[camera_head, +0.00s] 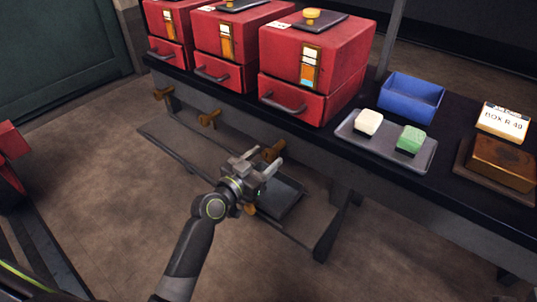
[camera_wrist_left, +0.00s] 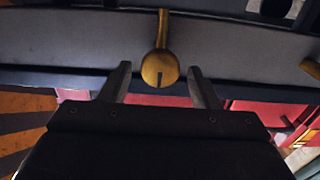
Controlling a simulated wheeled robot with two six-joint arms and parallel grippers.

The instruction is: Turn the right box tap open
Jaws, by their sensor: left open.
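The right red box (camera_head: 313,62) stands on the dark bench. Its brass tap (camera_head: 273,151) sits below it on the bench front. My left gripper (camera_head: 258,163) is open and empty just in front of this tap. In the left wrist view a brass tap (camera_wrist_left: 160,68) with a round, slotted face and a narrow lever shows between the spread fingers, with a gap on both sides. Whether the fingers reach around it in depth I cannot tell. The taps of the middle box (camera_head: 210,119) and left box (camera_head: 163,93) are further left. My right gripper is out of view.
A grey tray (camera_head: 290,197) lies low below the right tap. A brass piece (camera_head: 249,209) shows beside my wrist. On the bench are a blue bin (camera_head: 411,97), a tray with a white and a green block (camera_head: 387,142), and a brown block (camera_head: 502,160).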

